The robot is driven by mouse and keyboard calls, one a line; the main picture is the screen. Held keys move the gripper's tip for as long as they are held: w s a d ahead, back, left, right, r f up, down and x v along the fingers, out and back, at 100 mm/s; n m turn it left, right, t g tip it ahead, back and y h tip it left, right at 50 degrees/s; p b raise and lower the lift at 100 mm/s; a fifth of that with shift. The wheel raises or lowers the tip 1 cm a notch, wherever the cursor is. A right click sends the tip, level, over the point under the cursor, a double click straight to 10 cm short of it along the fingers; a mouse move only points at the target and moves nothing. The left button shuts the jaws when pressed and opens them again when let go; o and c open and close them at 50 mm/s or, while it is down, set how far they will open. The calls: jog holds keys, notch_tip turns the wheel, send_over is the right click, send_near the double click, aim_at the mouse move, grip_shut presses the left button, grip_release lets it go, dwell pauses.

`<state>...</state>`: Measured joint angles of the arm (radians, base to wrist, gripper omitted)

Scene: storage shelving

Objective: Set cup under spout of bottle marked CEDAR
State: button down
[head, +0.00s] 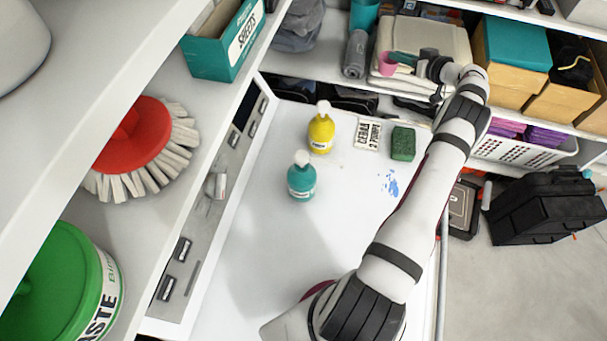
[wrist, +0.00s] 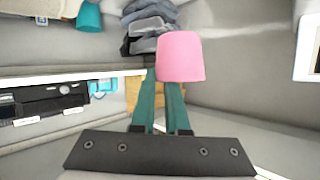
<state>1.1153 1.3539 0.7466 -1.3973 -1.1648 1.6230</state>
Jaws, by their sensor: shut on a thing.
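A pink cup (head: 387,65) is held up at the far side of the white table, in front of the shelf. My gripper (head: 401,58) is shut on it with teal fingers. In the wrist view the cup (wrist: 181,56) sits at the tips of the fingers (wrist: 162,84). A yellow pump bottle (head: 321,132) and a teal pump bottle (head: 301,179) stand upright on the table, left of and nearer than the cup. Their labels are too small to read. The cup is well apart from both bottles.
A white card (head: 367,134) with dark lettering, seemingly including CEDAR, lies beside a green sponge (head: 403,143). Blue spots (head: 390,183) mark the white table (head: 330,220). A shelf with a brush (head: 132,138) and a teal box (head: 225,45) borders the left.

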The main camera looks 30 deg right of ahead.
dwell(0.3)
jog(key=s+a+n+y, duration=0.1)
jog(key=s+a, duration=0.1)
jog(key=s, duration=0.4)
jog(key=s+a+n+y, duration=0.1)
jog(key=s+a, duration=0.2)
jog(key=s, duration=0.3)
jog(key=s+a+f+n+y, duration=0.1)
jog(key=s+a+y, duration=0.1)
jog(key=s, duration=0.4)
jog(key=shift+s+a+n+g, duration=0.2)
jog(key=shift+a+n+g, duration=0.15)
jog(key=shift+a, duration=0.4)
jog(key=s+a+r+n+g+y, duration=0.1)
jog(key=s+a+r+n+y, duration=0.15)
jog(key=s+a, duration=0.5)
jog(key=s+a+r+n+g+y, duration=0.1)
jog(key=s+a+r+y, duration=0.3)
jog(key=a, duration=0.6)
jog(key=shift+w+a+f+n+g+h, duration=0.1)
jog(key=shift+w+a+f+h, duration=0.3)
jog(key=shift+w+a+f, duration=1)
jog(key=shift+w+a+f+n+g+h, duration=0.1)
jog(key=shift+w+a+f+h, duration=0.35)
jog(key=shift+w+f, duration=1.7)
jog(key=shift+w+a+f+n+g+h, duration=0.1)
jog(key=shift+w+a+f+h, duration=0.2)
jog(key=shift+w+a+f, duration=1.5)
